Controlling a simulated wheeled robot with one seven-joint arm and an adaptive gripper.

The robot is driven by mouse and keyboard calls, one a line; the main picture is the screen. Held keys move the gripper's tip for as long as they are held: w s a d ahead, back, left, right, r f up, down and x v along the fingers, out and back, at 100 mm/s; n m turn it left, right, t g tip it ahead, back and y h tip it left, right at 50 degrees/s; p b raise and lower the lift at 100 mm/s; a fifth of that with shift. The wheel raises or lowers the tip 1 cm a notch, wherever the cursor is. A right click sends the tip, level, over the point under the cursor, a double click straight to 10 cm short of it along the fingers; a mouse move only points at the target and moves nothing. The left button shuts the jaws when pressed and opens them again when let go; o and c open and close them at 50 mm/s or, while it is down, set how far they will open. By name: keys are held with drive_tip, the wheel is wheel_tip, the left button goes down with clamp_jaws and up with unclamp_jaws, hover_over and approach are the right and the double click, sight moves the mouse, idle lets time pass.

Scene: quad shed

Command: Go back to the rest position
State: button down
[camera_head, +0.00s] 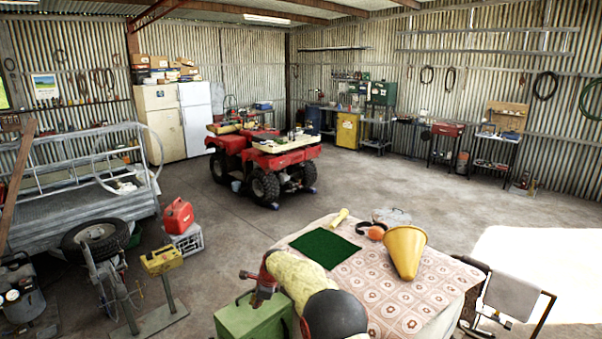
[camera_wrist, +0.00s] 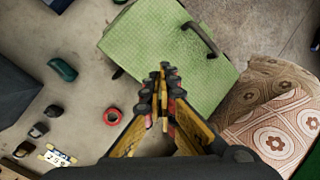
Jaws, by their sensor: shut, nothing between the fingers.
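My gripper (camera_wrist: 164,75) is shut, its black and yellow fingers together with nothing between them. In the wrist view it hangs above a green box (camera_wrist: 150,40) with a black handle on its lid. In the head view my arm reaches in at the lower middle, beside the near left corner of the table, over the same green box (camera_head: 240,322). My arm hides part of the table edge and of the box.
The table with a patterned cloth (camera_head: 400,318) bears a green mat (camera_head: 325,248), a yellow funnel (camera_head: 404,253) and orange earmuffs (camera_head: 376,233). A yellow stand (camera_head: 162,260) and a red fuel can (camera_head: 178,216) are at left. Open concrete floor lies behind the table.

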drive_tip(key=s+d+r+n+g+h+b, duration=0.1)
drive_tip(key=s+d+r+n+b, duration=0.2)
drive_tip(key=s+d+n, duration=0.45)
drive_tip(key=s+d+r+n+h+b, duration=0.1)
drive_tip(key=s+d+r+n+b, duration=0.25)
drive_tip(key=s+d, duration=0.7)
drive_tip(key=s+d+r+n+g+h+b, duration=0.15)
drive_tip(key=s+d+n, duration=0.4)
drive_tip(key=s, duration=0.75)
drive_tip(key=s+d+t+b, duration=0.1)
drive_tip(key=s+d+b, duration=0.3)
drive_tip(key=s, duration=0.3)
drive_tip(key=s+d+f+n+t+b, duration=0.1)
drive_tip(key=s+d+b, duration=0.3)
drive_tip(key=s, duration=0.4)
drive_tip(key=s+d+t+b, duration=0.3)
drive_tip(key=s+b, duration=0.3)
drive_tip(key=s, duration=0.2)
drive_tip(key=shift+d+f, duration=0.3)
drive_tip(key=shift+d, duration=0.2)
drive_tip(key=shift+s, duration=0.1)
